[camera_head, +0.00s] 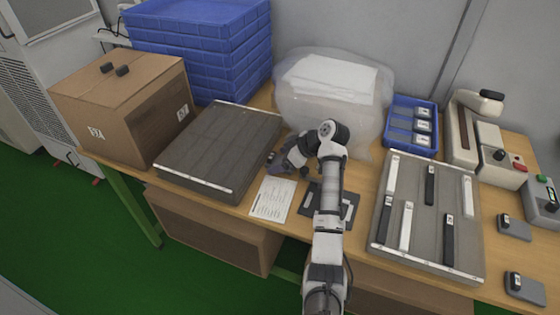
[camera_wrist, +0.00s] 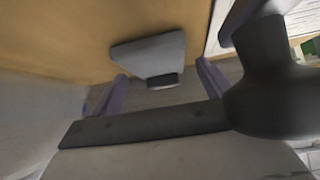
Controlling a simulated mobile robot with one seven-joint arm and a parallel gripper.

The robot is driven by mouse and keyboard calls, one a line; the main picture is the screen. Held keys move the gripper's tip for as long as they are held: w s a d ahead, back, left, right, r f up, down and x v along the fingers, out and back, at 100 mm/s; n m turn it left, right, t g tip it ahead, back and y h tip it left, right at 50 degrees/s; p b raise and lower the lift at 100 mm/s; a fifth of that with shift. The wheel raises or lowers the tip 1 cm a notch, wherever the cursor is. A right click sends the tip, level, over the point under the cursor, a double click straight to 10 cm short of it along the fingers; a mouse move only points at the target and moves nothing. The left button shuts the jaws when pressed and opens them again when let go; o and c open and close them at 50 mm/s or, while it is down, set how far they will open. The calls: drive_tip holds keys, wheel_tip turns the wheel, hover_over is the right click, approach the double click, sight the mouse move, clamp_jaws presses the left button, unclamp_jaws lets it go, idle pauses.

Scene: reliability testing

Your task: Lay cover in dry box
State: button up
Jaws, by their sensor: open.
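A small grey piece with a dark block on its edge (camera_wrist: 150,55) lies on the wooden surface in the wrist view. It looks like a cover, but I cannot be sure. My gripper (camera_wrist: 162,88) is open, its two purple fingers apart on either side of the piece's near edge, with no visible grip on it. In the head view my gripper (camera_head: 284,160) is low over the table, between the grey flat case and the clear plastic bag. The piece is hard to make out there. No box is clearly marked as the dry box; a blue bin (camera_head: 388,139) holds several grey pieces.
A grey flat case (camera_head: 220,150) and cardboard box (camera_head: 120,105) stand left, with stacked blue crates (camera_head: 200,40) behind. The bulky plastic bag (camera_head: 335,110) is close behind my gripper. A paper sheet (camera_head: 272,199) lies in front. A tray with black and white strips (camera_head: 425,215) stands right.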

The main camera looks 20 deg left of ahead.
drive_tip(key=c, duration=1.1)
